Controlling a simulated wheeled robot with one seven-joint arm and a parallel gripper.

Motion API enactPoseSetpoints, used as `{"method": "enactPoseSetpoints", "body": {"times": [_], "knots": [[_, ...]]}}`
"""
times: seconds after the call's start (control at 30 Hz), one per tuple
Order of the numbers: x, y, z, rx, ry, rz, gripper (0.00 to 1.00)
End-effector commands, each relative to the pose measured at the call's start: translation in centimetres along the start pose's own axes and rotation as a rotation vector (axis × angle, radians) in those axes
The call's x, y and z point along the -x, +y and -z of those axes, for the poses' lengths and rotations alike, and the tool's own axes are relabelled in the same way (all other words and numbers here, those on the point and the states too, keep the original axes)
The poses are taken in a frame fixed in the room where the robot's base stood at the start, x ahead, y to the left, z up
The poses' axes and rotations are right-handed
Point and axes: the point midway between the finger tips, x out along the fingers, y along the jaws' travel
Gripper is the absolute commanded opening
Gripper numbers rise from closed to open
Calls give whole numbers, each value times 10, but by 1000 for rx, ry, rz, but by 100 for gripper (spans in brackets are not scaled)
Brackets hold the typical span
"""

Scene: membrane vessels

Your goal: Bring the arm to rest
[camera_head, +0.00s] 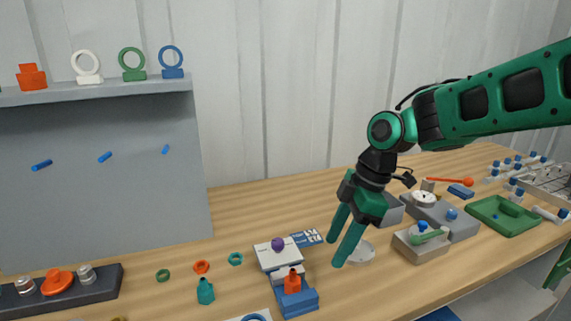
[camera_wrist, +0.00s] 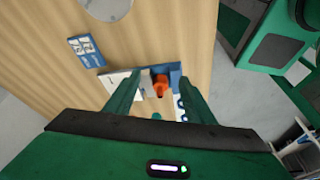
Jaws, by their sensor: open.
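My gripper (camera_head: 343,238) hangs from my green and black arm over the middle of the wooden table, its two green fingers pointing down and apart with nothing between them. In the wrist view the open fingers (camera_wrist: 153,95) frame a blue stand with an orange vessel. In the head view the orange vessel (camera_head: 292,282) stands on the blue stand (camera_head: 300,305), just left of and below my fingertips. A white block (camera_head: 280,259) with a purple knob (camera_head: 277,243) sits behind it.
A white round dish (camera_head: 362,252) lies behind my fingers. Grey boxes (camera_head: 421,246) and a green tray (camera_head: 505,216) stand to the right. A grey panel with a shelf (camera_head: 100,94) of ring stands rises at the left.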

Motion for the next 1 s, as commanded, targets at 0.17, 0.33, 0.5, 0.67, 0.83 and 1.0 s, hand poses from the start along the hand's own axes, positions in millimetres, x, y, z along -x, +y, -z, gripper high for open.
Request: {"method": "enactPoseSetpoints", "body": {"times": [0.17,0.33,0.5,0.67,0.83,1.0], "knots": [[31,-30,-108,-614,-105,-110,49],[51,-89,-198,-1232,-155,-215,49],[57,-157,-255,-1757,-165,-291,49],[54,-197,-278,-2037,-161,-324,49],[53,-208,-283,-2114,-161,-332,49],[53,-207,-283,-2110,-162,-332,49]]}}
